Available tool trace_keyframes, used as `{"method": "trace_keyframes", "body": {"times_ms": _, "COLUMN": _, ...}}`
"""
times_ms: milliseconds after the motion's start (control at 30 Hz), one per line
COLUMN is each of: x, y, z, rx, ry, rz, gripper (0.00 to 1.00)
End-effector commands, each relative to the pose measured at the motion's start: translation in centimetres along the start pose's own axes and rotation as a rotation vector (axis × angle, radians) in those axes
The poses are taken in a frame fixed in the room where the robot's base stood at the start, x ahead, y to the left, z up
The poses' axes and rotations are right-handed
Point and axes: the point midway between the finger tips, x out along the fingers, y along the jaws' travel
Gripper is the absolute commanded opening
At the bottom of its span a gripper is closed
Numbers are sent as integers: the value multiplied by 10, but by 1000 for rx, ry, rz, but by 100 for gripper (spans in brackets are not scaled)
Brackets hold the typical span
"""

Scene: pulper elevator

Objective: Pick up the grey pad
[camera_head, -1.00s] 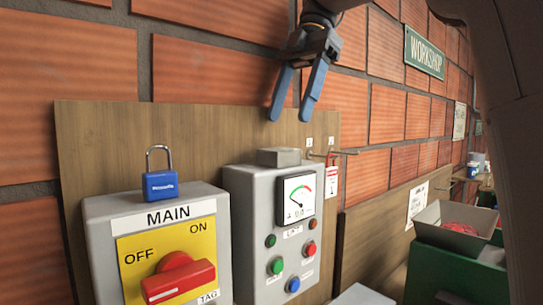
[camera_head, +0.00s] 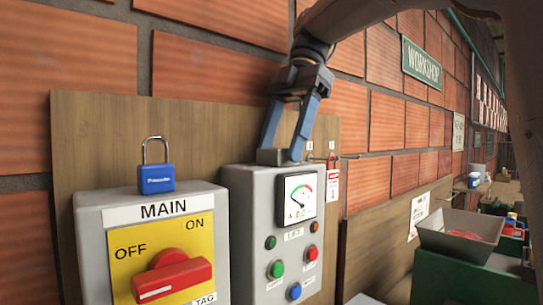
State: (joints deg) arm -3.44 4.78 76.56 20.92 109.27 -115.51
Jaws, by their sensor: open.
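The grey pad (camera_head: 275,157) is a small flat block on top of the grey lift control box (camera_head: 262,215). My gripper (camera_head: 282,152) points down over it with its two blue fingers apart. The fingertips are down at the pad's level, one near its left end and one near its right end. The fingers partly cover the pad. I cannot tell whether they touch it.
A blue padlock (camera_head: 157,178) stands on the MAIN switch box (camera_head: 165,245), left of the lift box. A hook rail with a red and white tag (camera_head: 333,178) is just right of my gripper. A wooden board and brick wall are close behind.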

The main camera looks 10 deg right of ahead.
Motion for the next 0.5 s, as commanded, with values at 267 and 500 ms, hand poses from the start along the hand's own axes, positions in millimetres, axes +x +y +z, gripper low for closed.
{"method": "trace_keyframes", "body": {"times_ms": 267, "x": 2, "y": 0, "z": 0, "rx": 0, "ry": 0, "rz": -1, "gripper": 55}}
{"method": "trace_keyframes", "body": {"times_ms": 500, "x": 2, "y": 0, "z": 0, "rx": 0, "ry": 0, "rz": -1, "gripper": 25}}
